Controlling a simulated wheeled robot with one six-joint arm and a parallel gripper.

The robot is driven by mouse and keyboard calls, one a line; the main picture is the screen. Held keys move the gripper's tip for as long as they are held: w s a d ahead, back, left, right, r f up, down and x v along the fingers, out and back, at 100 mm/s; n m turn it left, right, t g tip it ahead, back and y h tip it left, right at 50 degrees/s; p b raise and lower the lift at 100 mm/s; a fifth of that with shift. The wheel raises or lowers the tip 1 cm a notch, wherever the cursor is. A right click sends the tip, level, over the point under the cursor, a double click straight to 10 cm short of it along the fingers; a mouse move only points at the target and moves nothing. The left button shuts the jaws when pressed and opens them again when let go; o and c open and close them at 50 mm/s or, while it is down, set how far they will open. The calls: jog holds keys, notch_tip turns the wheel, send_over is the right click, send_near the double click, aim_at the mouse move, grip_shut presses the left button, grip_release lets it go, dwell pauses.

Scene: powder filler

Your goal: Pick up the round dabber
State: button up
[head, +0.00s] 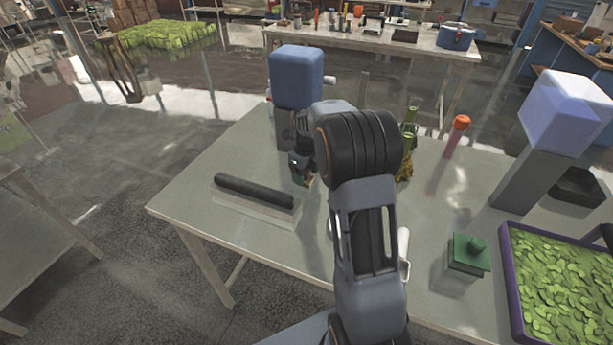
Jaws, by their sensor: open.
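I cannot tell for certain which thing is the round dabber. An upright pinkish piece with a rounded orange top (458,136) stands toward the back right of the table. A square green block with a round knob (468,256) stands at the front right. My gripper (301,174) is the small dark end left of my big black arm joint. It points down over the table, right of a dark roller (253,190) on a pale block, and is open. Its fingertips are small and partly hidden. My arm covers the table's middle, where pale pieces show at its edges.
The grey table (185,195) has free room at its left. A blue block on a post (296,77) stands behind my gripper. A green bottle (409,125) stands behind my arm. A pale block on a post (566,112) and a purple-rimmed tray of leaves (512,285) are at the right.

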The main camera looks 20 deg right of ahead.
jog(key=shift+c, duration=0.4)
jog(key=c, duration=0.9)
jog(key=shift+r, duration=0.1)
jog(key=shift+c, duration=0.2)
jog(key=shift+r, duration=0.25)
notch_tip(320, 180, up, 2)
jog(key=shift+r, duration=0.1)
jog(key=s+a+r+b, duration=0.2)
jog(key=s+a+r, duration=0.5)
jog(key=s+r, duration=0.3)
jog(key=shift+s, duration=1.05)
